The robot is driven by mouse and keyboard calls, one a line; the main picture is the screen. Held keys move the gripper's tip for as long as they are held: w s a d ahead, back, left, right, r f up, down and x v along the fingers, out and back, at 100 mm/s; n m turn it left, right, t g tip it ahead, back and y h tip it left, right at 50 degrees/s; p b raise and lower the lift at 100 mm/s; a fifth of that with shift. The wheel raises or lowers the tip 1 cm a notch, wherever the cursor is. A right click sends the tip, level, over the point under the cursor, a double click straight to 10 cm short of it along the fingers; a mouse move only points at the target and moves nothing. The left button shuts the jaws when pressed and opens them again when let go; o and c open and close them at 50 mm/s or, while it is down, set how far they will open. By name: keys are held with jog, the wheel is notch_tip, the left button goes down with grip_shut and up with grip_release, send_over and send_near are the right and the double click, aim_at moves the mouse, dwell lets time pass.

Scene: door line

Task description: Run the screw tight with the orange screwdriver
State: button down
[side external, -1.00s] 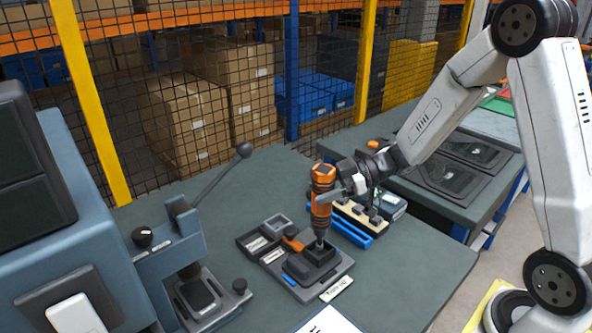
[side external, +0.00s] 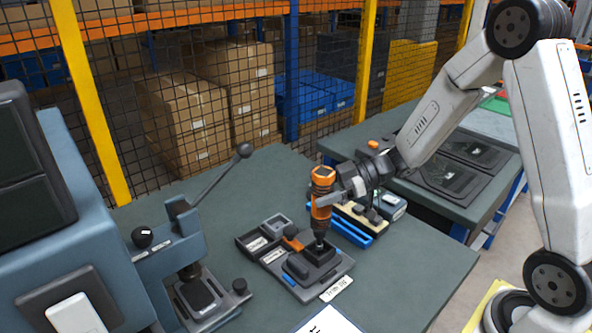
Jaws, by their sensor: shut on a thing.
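The orange screwdriver (side external: 321,181) is a thick powered tool with a dark lower end, held upright. My gripper (side external: 332,197) is shut around its body from the right. The tool's tip (side external: 319,241) points down at the dark block on the grey fixture plate (side external: 337,268) and appears to meet it. The screw itself is too small or hidden to make out. An orange-handled clamp (side external: 293,241) sits on the fixture beside the tip.
A blue-grey press with a long lever (side external: 222,177) stands at the left. Small dark trays (side external: 257,242) lie behind the fixture, and a blue holder (side external: 346,230) lies to its right. A white sheet (side external: 328,321) is at the front edge. The bench's right front is clear.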

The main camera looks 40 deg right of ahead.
aim_at(323, 171)
jog(key=shift+f, duration=1.05)
dwell(3.6)
jog(key=shift+r, duration=0.1)
dwell(0.6)
jog(key=shift+r, duration=3.45)
jog(key=shift+w, duration=0.1)
